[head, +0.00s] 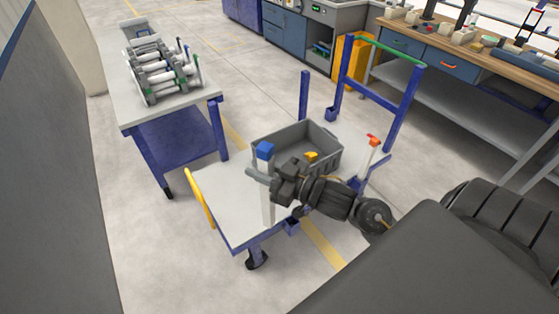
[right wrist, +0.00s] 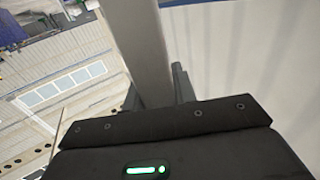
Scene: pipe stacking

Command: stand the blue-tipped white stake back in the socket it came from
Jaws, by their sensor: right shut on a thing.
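The white stake (head: 267,206) with a blue tip (head: 265,150) is upright or nearly so in the head view, over the near edge of the cart. My right gripper (head: 262,174) is shut on it below the tip. In the right wrist view the stake (right wrist: 142,45) runs up between the fingers. A blue bracket socket (head: 292,227) sits on the cart's near side, a little right of the stake's lower end. I cannot tell how high that end hangs. Another blue socket (head: 331,114) is on the far side. My left gripper is not in view.
The cart (head: 225,205) carries a grey crate (head: 290,137) with a yellow item (head: 311,156). A stake with a red-orange tip (head: 373,141) and a blue post (head: 304,95) stand at its sides. A table (head: 125,100) with pipes on a rack is at left.

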